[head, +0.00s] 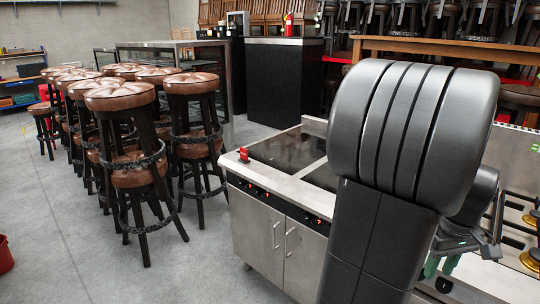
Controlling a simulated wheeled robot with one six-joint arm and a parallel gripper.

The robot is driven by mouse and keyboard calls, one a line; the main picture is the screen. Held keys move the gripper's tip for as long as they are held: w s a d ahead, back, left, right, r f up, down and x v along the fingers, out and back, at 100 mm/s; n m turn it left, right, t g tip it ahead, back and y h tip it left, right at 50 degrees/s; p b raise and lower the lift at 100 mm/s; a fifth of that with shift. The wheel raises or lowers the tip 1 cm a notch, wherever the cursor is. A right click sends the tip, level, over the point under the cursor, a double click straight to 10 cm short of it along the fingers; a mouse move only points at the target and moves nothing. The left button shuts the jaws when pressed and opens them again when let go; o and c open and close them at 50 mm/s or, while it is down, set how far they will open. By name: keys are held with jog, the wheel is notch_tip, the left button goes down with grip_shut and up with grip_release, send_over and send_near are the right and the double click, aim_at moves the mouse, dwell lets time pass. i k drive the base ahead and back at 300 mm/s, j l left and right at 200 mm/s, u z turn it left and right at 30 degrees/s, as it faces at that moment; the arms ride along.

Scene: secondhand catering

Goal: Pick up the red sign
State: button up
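A small red object (244,154), which looks like the red sign, stands on the near left corner of the steel cooktop counter (268,177). It is too small for any writing to be read. My gripper (441,266) is at the lower right, partly behind my own arm, over the stove area. Its two greenish fingertips show apart with nothing seen between them. It is well to the right of the red object and not touching it.
Brown-topped bar stools (120,96) crowd the left, close to the counter. A gas range (490,275) with brass burners is at the right. A black cabinet (284,83) bearing a red fire extinguisher (289,26) stands behind. Grey floor (110,270) is clear at front left.

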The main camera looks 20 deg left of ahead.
aim_at(244, 160)
jog(key=i+j+u, duration=0.2)
jog(key=u, duration=0.15)
jog(key=i+j+u, duration=0.1)
jog(key=i+u, duration=0.3)
jog(key=i+j+u, duration=0.1)
jog(key=u, duration=0.25)
jog(key=i+u, duration=0.1)
jog(key=i, duration=0.5)
jog(key=i+l, duration=0.15)
jog(key=i, duration=0.45)
jog(key=i+l+u, duration=0.15)
jog(key=i, duration=0.45)
